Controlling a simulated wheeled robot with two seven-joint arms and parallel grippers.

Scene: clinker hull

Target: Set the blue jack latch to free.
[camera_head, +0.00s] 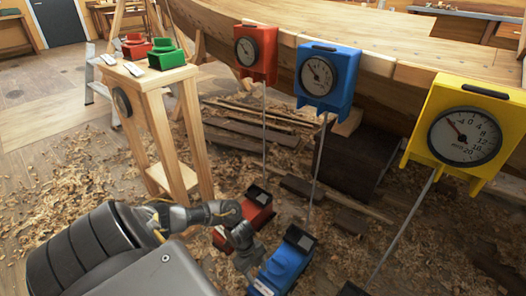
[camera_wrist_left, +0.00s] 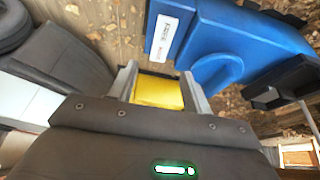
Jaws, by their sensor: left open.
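The blue jack (camera_head: 281,268) stands on the floor at the lower middle of the head view. It fills the upper right of the left wrist view (camera_wrist_left: 235,40), with a rounded boss and a white label (camera_wrist_left: 168,38) whose text is too small to read surely. My left gripper (camera_head: 246,254) is beside the jack's left side. In the wrist view its open fingers (camera_wrist_left: 158,76) point towards the label end, with a yellow block (camera_wrist_left: 158,91) between them. I cannot tell if this block is the latch or if a finger touches it. My right gripper is not in view.
A red jack (camera_head: 257,208) stands just behind my left gripper. Red, blue (camera_head: 326,80) and yellow (camera_head: 466,130) dial gauges stand on thin rods before the wooden hull (camera_head: 330,25). A wooden stand (camera_head: 160,84) is at left. Shavings and planks litter the floor.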

